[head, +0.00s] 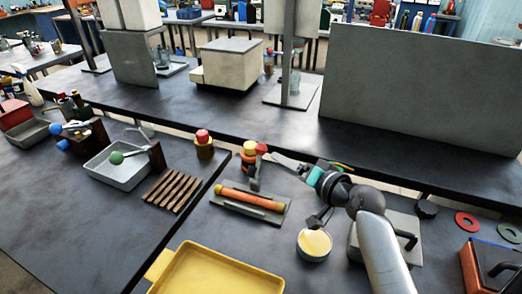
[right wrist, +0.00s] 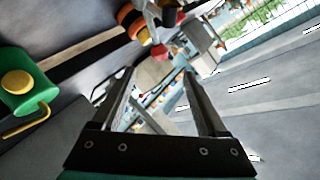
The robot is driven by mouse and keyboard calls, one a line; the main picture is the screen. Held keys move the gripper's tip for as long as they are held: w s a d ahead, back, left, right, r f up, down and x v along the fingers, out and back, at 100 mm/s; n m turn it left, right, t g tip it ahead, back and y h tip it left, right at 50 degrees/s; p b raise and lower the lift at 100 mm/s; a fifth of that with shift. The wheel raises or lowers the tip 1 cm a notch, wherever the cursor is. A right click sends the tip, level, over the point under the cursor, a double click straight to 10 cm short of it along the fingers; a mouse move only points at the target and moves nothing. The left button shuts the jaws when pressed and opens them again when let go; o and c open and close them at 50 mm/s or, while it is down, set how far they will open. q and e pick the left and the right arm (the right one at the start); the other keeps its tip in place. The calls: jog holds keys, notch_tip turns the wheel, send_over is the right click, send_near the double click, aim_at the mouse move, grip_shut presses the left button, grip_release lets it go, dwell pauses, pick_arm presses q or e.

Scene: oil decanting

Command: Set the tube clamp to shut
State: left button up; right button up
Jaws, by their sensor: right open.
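What looks like the tube clamp is a grey upright bracket (head: 255,176) with a red tip (head: 261,148), beside an orange tube (head: 247,198) on a grey plate. Whether it is open or shut is too small to tell. My right gripper (head: 277,160) is just right of the red tip, open, with nothing visible between its fingers. In the right wrist view the open fingers (right wrist: 157,78) point toward a red piece (right wrist: 159,52) beyond them. My left gripper is not in view.
An orange and yellow stack (head: 249,152) stands close behind the bracket. A pale yellow-filled bowl (head: 314,244) and a yellow tray (head: 190,270) are nearer. A green piece with a yellow hook (right wrist: 22,88) is at left in the wrist view. A grey panel (head: 405,95) stands behind.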

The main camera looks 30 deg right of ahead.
aim_at(265, 151)
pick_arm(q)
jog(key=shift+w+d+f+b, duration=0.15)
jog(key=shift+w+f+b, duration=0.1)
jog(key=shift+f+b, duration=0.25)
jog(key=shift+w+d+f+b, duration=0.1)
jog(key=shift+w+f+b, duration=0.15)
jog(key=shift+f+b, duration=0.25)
pick_arm(e)
jog(key=x, duration=1.3)
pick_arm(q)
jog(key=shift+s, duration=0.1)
pick_arm(e)
grip_shut()
